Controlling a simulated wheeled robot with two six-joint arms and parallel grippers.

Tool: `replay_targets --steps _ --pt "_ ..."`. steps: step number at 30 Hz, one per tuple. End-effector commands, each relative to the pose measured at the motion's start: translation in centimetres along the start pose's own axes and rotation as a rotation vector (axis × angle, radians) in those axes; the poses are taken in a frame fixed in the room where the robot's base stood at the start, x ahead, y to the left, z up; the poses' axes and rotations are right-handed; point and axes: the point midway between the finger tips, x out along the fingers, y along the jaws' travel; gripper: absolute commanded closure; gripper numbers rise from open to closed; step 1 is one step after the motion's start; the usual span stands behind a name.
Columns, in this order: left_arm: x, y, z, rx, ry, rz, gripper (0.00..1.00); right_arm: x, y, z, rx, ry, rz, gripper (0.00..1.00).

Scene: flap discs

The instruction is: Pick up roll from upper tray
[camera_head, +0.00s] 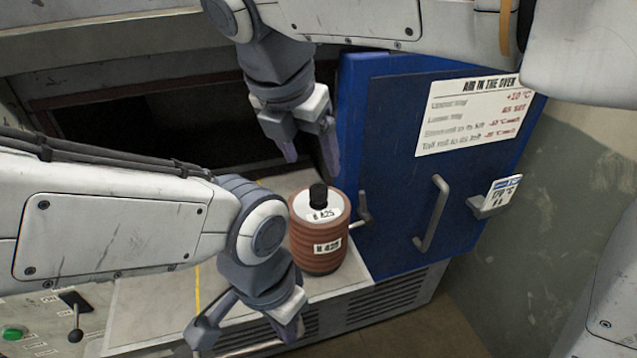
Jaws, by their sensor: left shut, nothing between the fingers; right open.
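A reddish-brown ribbed roll (318,245) stands upright on the grey ledge (335,305) in the middle of the view. My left forearm covers part of the ledge. I cannot make out an upper tray; the oven opening (190,125) is dark inside.
The blue oven door (400,180) stands open to the right, with a handle (432,215), a latch lever (361,210) beside the roll, a printed sheet (475,112) and a card holder (490,203). A control lever (75,315) and green button (13,333) are lower left.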

Motion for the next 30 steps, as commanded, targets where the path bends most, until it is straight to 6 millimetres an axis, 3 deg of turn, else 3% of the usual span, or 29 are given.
replay_targets --steps 6,13,21,29,30 --pt "-0.3 0.0 0.0 0.001 -0.001 0.0 1.0 3.3 0.6 -0.4 -0.015 0.002 0.0 0.25" --pt "-1.0 0.1 0.0 0.002 0.0 0.0 1.0 5.0 0.7 -0.5 -0.015 0.002 0.002 0.25" --pt "-2.1 0.1 -0.1 0.004 0.0 0.0 1.0 8.9 0.6 -0.6 -0.012 0.003 0.002 0.25" --pt "-2.0 0.1 -0.1 0.004 0.0 0.0 1.0 9.4 0.6 -0.6 -0.009 0.002 0.005 0.25" --pt "-2.0 0.1 -0.1 0.004 0.0 0.0 1.0 9.4 0.6 -0.6 -0.009 0.002 0.005 0.29"
